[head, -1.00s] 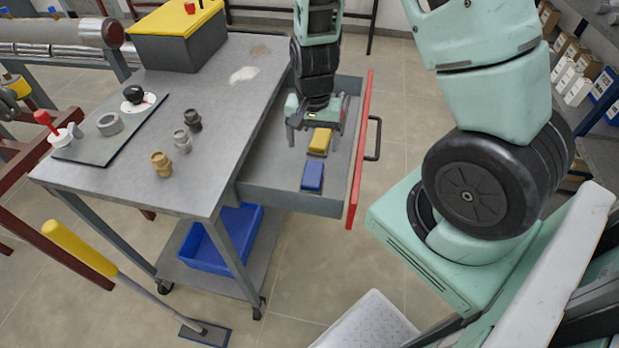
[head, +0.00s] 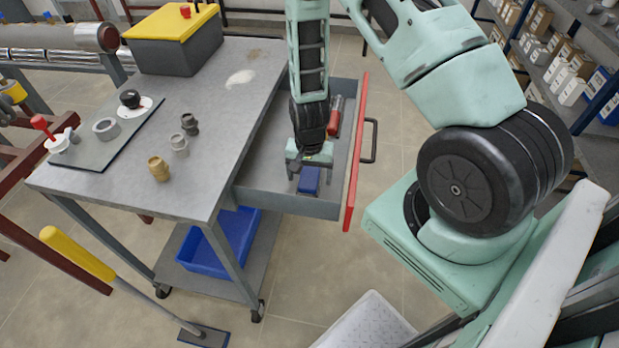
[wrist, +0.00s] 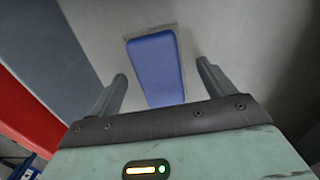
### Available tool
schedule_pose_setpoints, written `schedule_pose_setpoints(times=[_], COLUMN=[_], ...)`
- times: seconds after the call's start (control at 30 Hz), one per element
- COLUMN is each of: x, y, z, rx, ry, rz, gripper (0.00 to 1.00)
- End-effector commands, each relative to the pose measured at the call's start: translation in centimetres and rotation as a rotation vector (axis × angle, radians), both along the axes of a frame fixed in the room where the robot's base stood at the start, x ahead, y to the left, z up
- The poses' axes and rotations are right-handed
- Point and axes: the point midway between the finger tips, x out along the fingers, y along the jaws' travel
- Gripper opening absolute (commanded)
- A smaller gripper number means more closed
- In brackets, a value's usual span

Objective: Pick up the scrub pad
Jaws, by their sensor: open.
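A blue pad with a thin greyish border, which looks like the scrub pad, lies in the open drawer (head: 275,200); the blue pad (head: 309,182) is partly covered by my gripper in the head view. My gripper (head: 309,170) points down over it, jaws open and empty. In the wrist view the pad (wrist: 156,68) lies between the two fingers of the gripper (wrist: 162,72), with a gap on both sides. Its near end sits between the fingers and its far end reaches beyond them. The yellow block is hidden behind my arm.
A red cylinder-like object (head: 336,112) lies farther back in the drawer. The red drawer front (head: 357,150) with its handle stands to the right. The cart top (head: 215,120) carries fittings, a dark mat (head: 92,150) and a yellow-lidded box (head: 172,38).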

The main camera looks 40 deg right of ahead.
Motion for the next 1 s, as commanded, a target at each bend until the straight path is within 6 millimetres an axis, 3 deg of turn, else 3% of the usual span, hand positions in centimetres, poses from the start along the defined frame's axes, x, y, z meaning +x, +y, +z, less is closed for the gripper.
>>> schedule_pose_setpoints(times=[0.33,0.37,0.5,0.53,1.0], x=[0.03,0.03,0.02,0.02,0.07], y=[-0.02,-0.02,-0.02,-0.02,-0.03], z=[-0.75,-0.75,-0.74,-0.74,0.22], rx=[0.0,0.0,0.0,0.0,-0.001], ry=[-0.001,-0.001,-0.001,-0.001,-0.002], rz=[0.0,0.0,0.0,0.0,0.0], gripper=[0.82,0.76,0.37,0.33,0.33])
